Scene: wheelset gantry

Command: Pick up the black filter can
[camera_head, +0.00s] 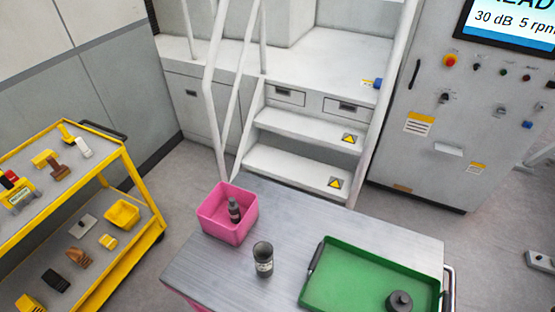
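A dark grey-black can (263,257) with a pale label band stands upright on the grey metal table (215,270), between the pink bin and the green tray; it looks most like the filter can. A second dark, bottle-like item (234,210) stands in the pink bin (226,232). A squat black round part with a knob on top (399,301) sits in the green tray (340,290), near its lower right. Neither of my grippers is in view.
A yellow cart (150,205) with tools and small parts on two shelves stands at left. White steps (290,165) with railings rise behind the table. A grey control cabinet (450,120) stands at right. The table's left front area is bare.

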